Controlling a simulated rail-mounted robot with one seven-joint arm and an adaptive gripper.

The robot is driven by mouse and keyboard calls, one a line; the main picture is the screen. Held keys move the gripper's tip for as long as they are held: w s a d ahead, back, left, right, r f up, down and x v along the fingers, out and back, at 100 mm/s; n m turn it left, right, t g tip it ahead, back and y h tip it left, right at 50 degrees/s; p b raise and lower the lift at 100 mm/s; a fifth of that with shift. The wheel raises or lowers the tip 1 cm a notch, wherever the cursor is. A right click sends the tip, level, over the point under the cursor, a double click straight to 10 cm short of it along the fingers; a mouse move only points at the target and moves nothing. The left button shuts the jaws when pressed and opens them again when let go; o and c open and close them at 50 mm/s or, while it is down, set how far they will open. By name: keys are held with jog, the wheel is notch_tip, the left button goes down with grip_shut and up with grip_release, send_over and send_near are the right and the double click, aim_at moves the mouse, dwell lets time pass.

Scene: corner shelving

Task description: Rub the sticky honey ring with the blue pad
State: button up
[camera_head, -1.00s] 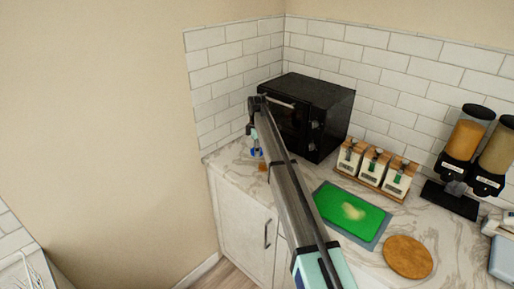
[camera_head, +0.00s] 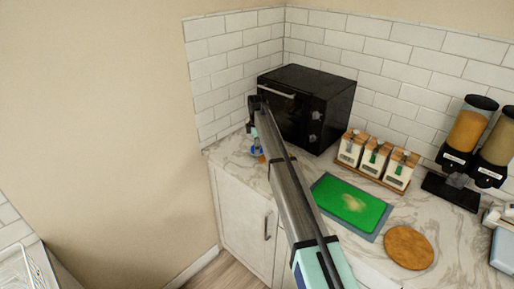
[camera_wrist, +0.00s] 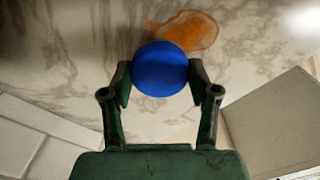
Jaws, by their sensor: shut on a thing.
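The blue pad (camera_wrist: 160,68) is round and held between the two fingertips of my gripper (camera_wrist: 160,78) in the wrist view. The sticky honey ring (camera_wrist: 190,30) is an orange-brown patch on the marble counter, just beyond the pad. The pad's far edge hides a little of it in that view. I cannot tell whether the pad touches the counter. In the head view my gripper (camera_head: 256,143) points down at the counter's left end, with the blue pad (camera_head: 256,151) low in it. A small orange bit of the honey ring (camera_head: 262,159) shows beside the pad.
A black oven (camera_head: 318,100) stands close to the right of my gripper, against the tiled corner. Further right are a green board (camera_head: 340,195), a rack of white jars (camera_head: 375,160), a round wooden board (camera_head: 408,247) and dispensers (camera_head: 465,150). The counter's front edge is near.

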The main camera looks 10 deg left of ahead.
aim_at(263, 159)
jog(key=shift+f+b, duration=0.3)
jog(key=shift+f, duration=0.75)
dwell(0.4)
jog(key=shift+s+d+r, duration=0.1)
jog(key=shift+s+d, duration=0.5)
jog(key=shift+d, duration=0.2)
jog(key=shift+s+d+r, duration=0.1)
jog(key=shift+s+d, duration=0.45)
jog(key=shift+d, duration=0.2)
jog(key=shift+s+d+f, duration=0.1)
jog(key=shift+s+d, duration=0.45)
jog(key=shift+d, duration=0.2)
jog(key=shift+s+d+f, duration=0.1)
jog(key=shift+s+d, duration=0.45)
jog(key=shift+d, duration=0.2)
jog(key=shift+w, duration=0.1)
jog(key=shift+w+a+p, duration=0.1)
jog(key=shift+w+a, duration=0.6)
jog(key=shift+a, duration=0.3)
jog(key=shift+w+a+p, duration=0.1)
jog(key=shift+w+a, duration=0.65)
jog(key=shift+a, duration=0.3)
jog(key=shift+w+a+p, duration=0.1)
jog(key=shift+w+a, duration=0.6)
jog(key=shift+a, duration=0.3)
